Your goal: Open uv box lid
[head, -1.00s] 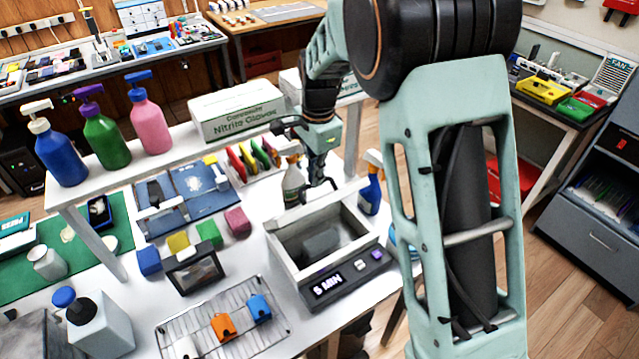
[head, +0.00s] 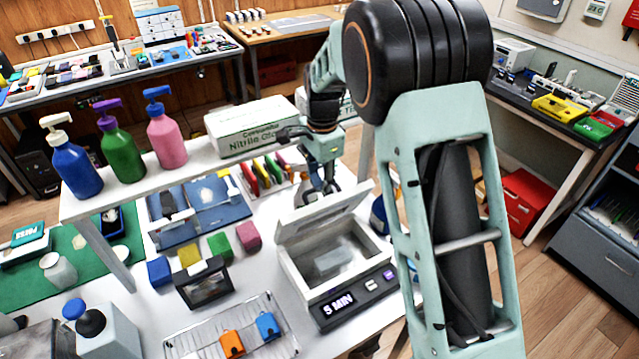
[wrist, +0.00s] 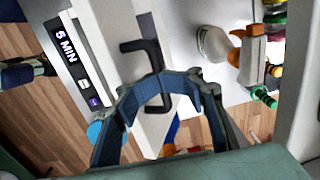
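The white uv box (head: 302,283) stands on the white table, its display reading 5 MIN. Its lid (head: 325,217) is raised and tilted up at the back edge, so the inside shows, with a grey block (head: 333,260) in it. My gripper (head: 324,188) is at the lid's upper edge. In the wrist view, the fingers of my gripper (wrist: 165,90) come together around the black lid handle (wrist: 140,46). The fingers partly hide the handle, so the exact contact is hard to see.
A glove box (head: 252,127) and pump bottles (head: 122,140) stand on the raised shelf behind. Colored blocks (head: 219,245), a dark framed device (head: 203,283) and a wire rack (head: 190,340) lie left of the box. A blue bottle (head: 379,215) stands close to its right.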

